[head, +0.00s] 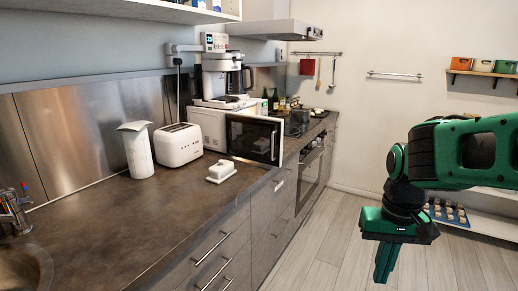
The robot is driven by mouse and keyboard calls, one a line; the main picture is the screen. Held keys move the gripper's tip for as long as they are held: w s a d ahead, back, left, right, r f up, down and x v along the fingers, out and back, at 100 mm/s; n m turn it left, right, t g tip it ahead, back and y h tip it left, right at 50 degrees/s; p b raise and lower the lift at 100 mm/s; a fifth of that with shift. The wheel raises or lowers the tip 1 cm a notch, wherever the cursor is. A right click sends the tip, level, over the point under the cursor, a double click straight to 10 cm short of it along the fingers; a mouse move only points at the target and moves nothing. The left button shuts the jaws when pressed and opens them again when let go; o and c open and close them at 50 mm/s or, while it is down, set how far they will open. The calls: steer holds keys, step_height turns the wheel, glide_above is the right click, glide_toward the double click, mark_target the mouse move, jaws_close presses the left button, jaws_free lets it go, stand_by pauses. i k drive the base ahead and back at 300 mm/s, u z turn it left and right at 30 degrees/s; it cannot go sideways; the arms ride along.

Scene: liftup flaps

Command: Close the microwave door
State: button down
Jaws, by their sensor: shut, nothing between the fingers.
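The white microwave (207,125) stands on the counter behind the toaster, and I see its near side. Its door (250,138), a dark glass panel in a white frame, stands open, swung out toward the counter's front edge at roughly a right angle. The door's outer face is toward me, with a handle (274,145) near its free right edge. The microwave's inside is hidden behind the door. My green gripper (384,264) is at the right, over the floor, pointing down. It is shut and empty, well apart from the door.
A coffee maker (222,75) stands on top of the microwave. A white toaster (178,145), a butter dish (221,171) and a white canister (137,150) stand on the counter (150,215). Floor (318,235) between counter and gripper is clear.

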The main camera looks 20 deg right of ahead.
mark_target(255, 138)
steer(key=i, duration=1)
steer(key=u, duration=0.05)
